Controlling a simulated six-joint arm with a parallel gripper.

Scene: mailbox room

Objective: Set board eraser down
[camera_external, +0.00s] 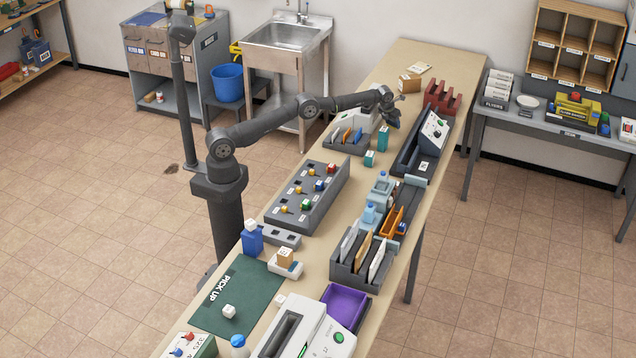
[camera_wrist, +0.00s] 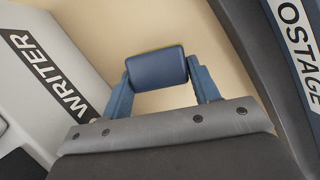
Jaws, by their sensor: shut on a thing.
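My gripper (camera_external: 391,112) is at the far part of the long table, between a white-and-grey machine and a long dark machine. In the wrist view my gripper (camera_wrist: 160,85) is shut on the board eraser (camera_wrist: 158,68), a dark blue block with rounded corners and a thin yellowish edge. The eraser lies between the two blue fingertips. Bare tan tabletop (camera_wrist: 205,50) shows behind it. I cannot tell whether the eraser touches the table. In the external view the eraser is too small to make out clearly.
A machine marked "WRITER" (camera_wrist: 45,75) is close on the left in the wrist view. A dark unit marked "OSTAGE" (camera_wrist: 300,45) is close on the right. A red rack (camera_external: 443,97) and a small cardboard box (camera_external: 410,83) stand farther back. Table beyond is mostly clear.

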